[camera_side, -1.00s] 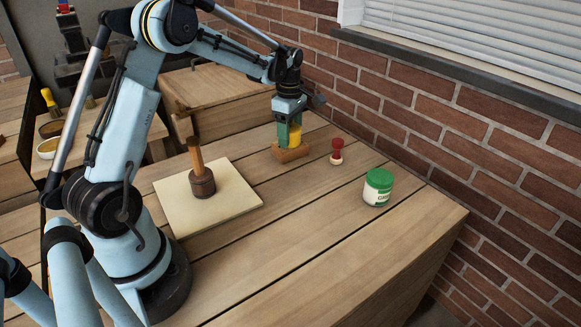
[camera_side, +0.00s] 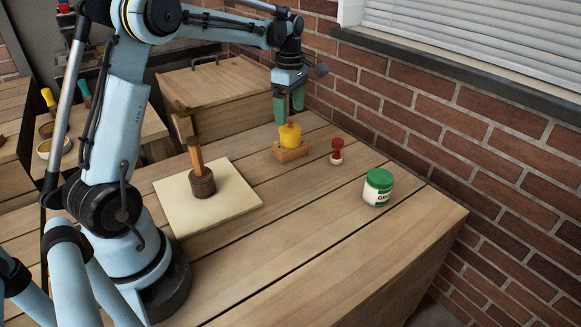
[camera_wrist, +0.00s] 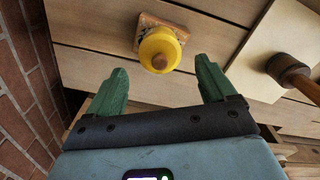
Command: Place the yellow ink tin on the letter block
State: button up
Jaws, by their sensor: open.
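The yellow ink tin (camera_side: 290,136), with a small wooden knob on top, rests upright on the wooden letter block (camera_side: 290,152). In the wrist view the tin (camera_wrist: 158,45) covers most of the letter block (camera_wrist: 150,20), whose edges show around it. My gripper (camera_side: 288,118) is above the tin, with its green fingers apart. The wrist view shows the gripper (camera_wrist: 160,75) open and empty, with the tin beyond the fingertips and clear of both.
A red stamp (camera_side: 337,150) stands right of the block, and a green-lidded jar (camera_side: 378,187) is nearer the front right. A mallet (camera_side: 202,180) stands on a cream board (camera_side: 235,203) at left. The brick wall (camera_side: 440,115) rises close behind the table.

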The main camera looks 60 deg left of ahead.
notch_tip(320, 180, up, 5)
jog(key=shift+f, duration=0.2)
jog(key=shift+r, duration=0.2)
jog(key=shift+s+d+r+m, duration=0.1)
jog(key=shift+d+r+m, duration=0.15)
jog(key=shift+d+m, duration=0.05)
jog(key=s+d+r+m+t, duration=0.25)
jog(key=s+d+m, duration=0.35)
jog(key=d+m, duration=0.5)
jog(key=s+d+f+m+t, duration=0.4)
jog(key=s+d+m, duration=0.3)
jog(key=s+m, duration=0.2)
jog(key=f+m, duration=0.1)
jog(key=m, duration=0.1)
jog(key=shift+f+m+t, duration=0.3)
jog(key=shift+f+t, duration=0.05)
